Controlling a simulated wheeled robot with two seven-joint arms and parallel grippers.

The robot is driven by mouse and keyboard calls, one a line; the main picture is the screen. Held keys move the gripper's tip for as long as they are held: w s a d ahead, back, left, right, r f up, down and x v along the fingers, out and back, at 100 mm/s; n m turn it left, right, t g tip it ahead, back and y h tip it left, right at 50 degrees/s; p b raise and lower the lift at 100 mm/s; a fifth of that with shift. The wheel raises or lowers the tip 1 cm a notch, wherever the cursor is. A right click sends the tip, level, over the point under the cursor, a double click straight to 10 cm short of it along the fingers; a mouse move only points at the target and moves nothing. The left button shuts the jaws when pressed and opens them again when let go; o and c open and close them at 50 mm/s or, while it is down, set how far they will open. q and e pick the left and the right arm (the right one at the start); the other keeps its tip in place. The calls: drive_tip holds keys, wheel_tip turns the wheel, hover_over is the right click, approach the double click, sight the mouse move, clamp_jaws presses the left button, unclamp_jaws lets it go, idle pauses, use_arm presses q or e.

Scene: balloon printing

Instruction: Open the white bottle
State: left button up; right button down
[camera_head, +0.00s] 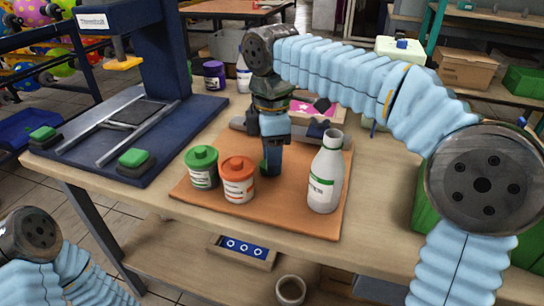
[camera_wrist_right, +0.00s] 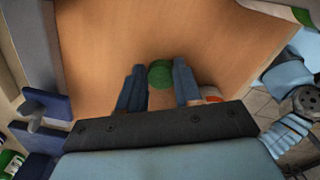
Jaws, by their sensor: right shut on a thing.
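The white bottle (camera_head: 325,176) stands upright on the orange-brown board (camera_head: 310,222), with a green-and-white label. Its narrow neck is white and shows no cap. My right gripper (camera_head: 271,168) points down to the left of the bottle, apart from it, low over the board. It is shut on a small green cap (camera_head: 263,167), mostly hidden behind the fingers in the head view. The right wrist view shows the cap (camera_wrist_right: 160,73) between the two fingers. I cannot tell whether the cap touches the board. My left arm shows at the lower left, but its gripper is out of view.
A green-lidded jar (camera_head: 202,168) and an orange-lidded jar (camera_head: 238,180) stand left of my right gripper. A blue press (camera_head: 150,60) fills the table's left. A pink-topped box (camera_head: 305,108) lies behind the gripper. Bare board lies in front of the jars and bottle.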

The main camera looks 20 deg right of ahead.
drive_tip(key=shift+f, duration=0.2)
drive_tip(key=c, duration=0.8)
unclamp_jaws()
